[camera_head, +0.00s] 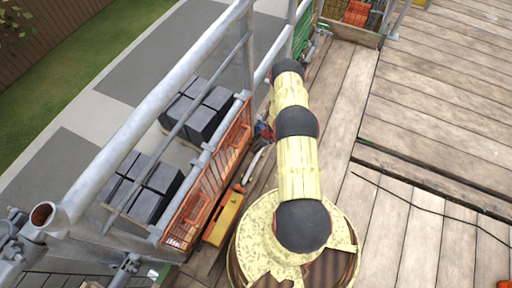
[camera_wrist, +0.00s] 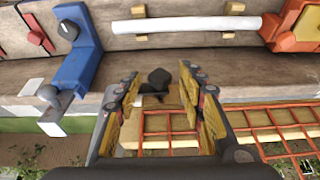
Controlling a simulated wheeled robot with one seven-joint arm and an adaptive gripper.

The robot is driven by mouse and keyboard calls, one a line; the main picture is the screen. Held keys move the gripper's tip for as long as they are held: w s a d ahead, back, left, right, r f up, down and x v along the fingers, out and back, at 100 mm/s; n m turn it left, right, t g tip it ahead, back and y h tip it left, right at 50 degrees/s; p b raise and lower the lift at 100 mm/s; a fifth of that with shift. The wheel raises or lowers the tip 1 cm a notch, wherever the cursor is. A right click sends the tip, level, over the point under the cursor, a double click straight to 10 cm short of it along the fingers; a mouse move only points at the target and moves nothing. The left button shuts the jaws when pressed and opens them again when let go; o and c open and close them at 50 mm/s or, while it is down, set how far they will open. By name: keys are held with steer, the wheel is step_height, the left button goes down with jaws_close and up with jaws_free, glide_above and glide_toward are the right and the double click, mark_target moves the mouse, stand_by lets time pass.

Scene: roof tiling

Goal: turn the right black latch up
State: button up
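In the wrist view, my gripper (camera_wrist: 158,98) is open, with one padded finger on each side of the picture's middle. A small black latch-like piece (camera_wrist: 158,80) shows between the fingertips, close to them; I cannot tell whether they touch it or which way it is turned. Another black knob (camera_wrist: 69,30) sits on a blue bracket (camera_wrist: 84,55) at the upper left. In the head view, my arm hides most of my gripper and the latches.
An orange mesh barrier (camera_head: 222,160) stands along the scaffold edge, with black tile stacks (camera_head: 145,185) beyond it. A yellow-orange box (camera_head: 224,217) lies beside it. A white bar (camera_wrist: 187,25) and orange part (camera_wrist: 297,28) are nearby. The planks (camera_head: 410,215) at right are mostly clear.

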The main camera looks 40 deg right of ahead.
steer(key=shift+w+f, duration=0.15)
steer(key=shift+f, duration=0.05)
steer(key=shift+c, duration=0.5)
jaws_close()
